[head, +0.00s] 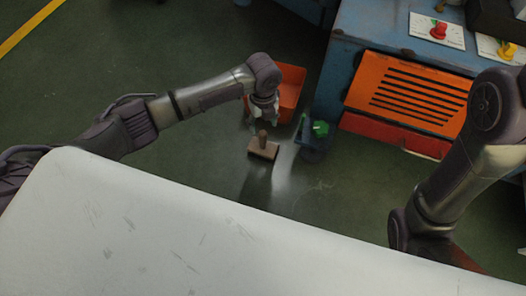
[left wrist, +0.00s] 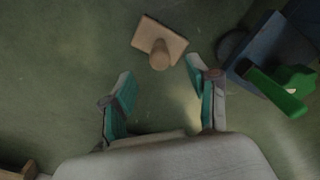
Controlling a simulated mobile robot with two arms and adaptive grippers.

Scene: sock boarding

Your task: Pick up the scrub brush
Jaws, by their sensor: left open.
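The scrub brush (head: 263,151) is a brown rectangular block with a rounded upright knob. It shows against the green floor near the middle of the head view, and at the top middle of the left wrist view (left wrist: 160,42). My left gripper (head: 264,108) points down, just above the brush in the head picture. In the left wrist view my left gripper (left wrist: 160,82) is open and empty, with teal-padded fingers. The brush lies beyond the fingertips, apart from them, its knob roughly in line with the gap. My right gripper's fingers do not show.
An orange bin (head: 292,88) stands behind my left gripper. A small blue stand (head: 312,144) with a green object (head: 320,128) is right of the brush. A blue workbench (head: 345,55) with an orange slatted panel (head: 415,95) fills the back right. A pale surface (head: 150,240) fills the front.

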